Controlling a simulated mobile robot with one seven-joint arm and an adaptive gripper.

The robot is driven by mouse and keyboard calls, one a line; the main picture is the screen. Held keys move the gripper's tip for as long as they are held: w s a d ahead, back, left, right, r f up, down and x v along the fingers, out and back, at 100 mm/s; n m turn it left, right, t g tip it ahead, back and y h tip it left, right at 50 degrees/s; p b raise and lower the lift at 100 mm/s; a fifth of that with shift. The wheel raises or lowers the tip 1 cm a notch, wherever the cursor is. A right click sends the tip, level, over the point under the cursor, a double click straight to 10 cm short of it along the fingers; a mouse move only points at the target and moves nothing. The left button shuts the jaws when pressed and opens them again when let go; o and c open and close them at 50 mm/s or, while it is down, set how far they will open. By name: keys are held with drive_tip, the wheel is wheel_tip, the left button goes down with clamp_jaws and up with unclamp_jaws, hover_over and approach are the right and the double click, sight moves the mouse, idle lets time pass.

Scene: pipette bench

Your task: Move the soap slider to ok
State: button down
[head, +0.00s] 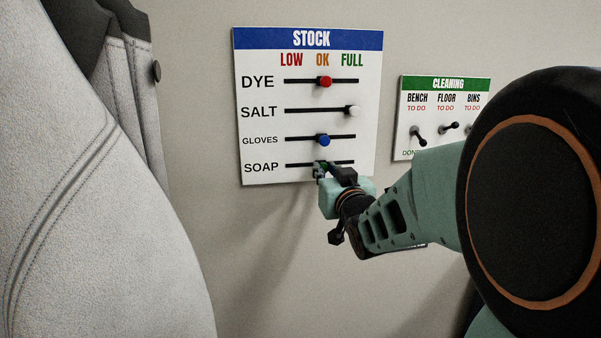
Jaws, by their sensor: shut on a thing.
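The STOCK board (262,125) hangs on the wall with rows DYE, SALT, GLOVES and SOAP under the columns LOW, OK and FULL. The soap slider (323,164) is in the bottom row. Its knob is mostly hidden by my fingers, with a little green showing. My gripper (321,170) is shut on this knob, which sits about the middle of its black track, roughly below the OK heading. The track shows on both sides of the fingers.
The red dye knob (325,82) and blue gloves knob (323,140) are near OK; the white salt knob (352,111) is at FULL. A CLEANING board (408,140) is at right, partly behind my arm. A light coat (80,200) fills the left.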

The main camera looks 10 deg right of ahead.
drive_tip(key=c, duration=1.8)
unclamp_jaws()
drive_tip(key=shift+d, duration=0.1)
